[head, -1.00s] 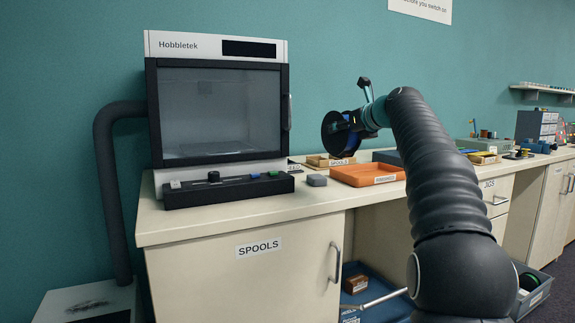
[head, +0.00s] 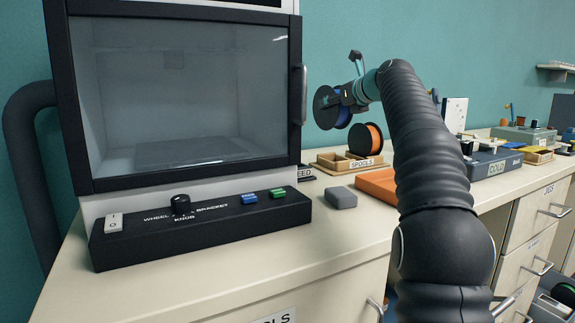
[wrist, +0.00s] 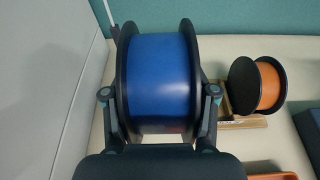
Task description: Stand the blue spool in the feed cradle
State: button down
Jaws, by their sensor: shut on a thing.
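My gripper (head: 346,97) is shut on the blue spool (head: 325,107) and holds it in the air above the bench, to the right of the printer cabinet. In the wrist view the spool (wrist: 160,78) fills the middle, with black flanges and blue filament, and a finger of my gripper (wrist: 159,98) lies at each flange. A partly hidden label ending in "EED" (head: 305,171) shows by the cabinet's right side. The feed cradle itself I cannot make out, as the cabinet and console block that spot.
An orange spool (head: 367,139) stands at the wooden SPOOLS tray (head: 328,163), and also shows in the wrist view (wrist: 268,86). A grey block (head: 341,198) and orange tray (head: 376,184) lie nearby. The cabinet (head: 180,100) and switch console (head: 200,222) fill the left.

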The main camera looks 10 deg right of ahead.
jog(key=shift+s+a+r, duration=0.15)
jog(key=shift+s, duration=0.4)
jog(key=shift+s+a+r, duration=0.1)
jog(key=shift+s+a, duration=0.05)
jog(key=shift+s, duration=0.35)
jog(key=shift+s+a+f, duration=0.1)
jog(key=shift+a+f, duration=0.05)
jog(key=shift+f, duration=0.05)
jog(key=w+a+f+b, duration=0.4)
jog(key=w+a+f, duration=0.1)
jog(key=a+f, duration=0.4)
jog(key=shift+w+a+f, duration=0.35)
jog(key=shift+w+f, duration=0.05)
jog(key=shift+f, duration=0.45)
jog(key=shift+f+b, duration=0.35)
jog(key=shift+f, duration=0.25)
jog(key=shift+c, duration=1.6)
grip_release()
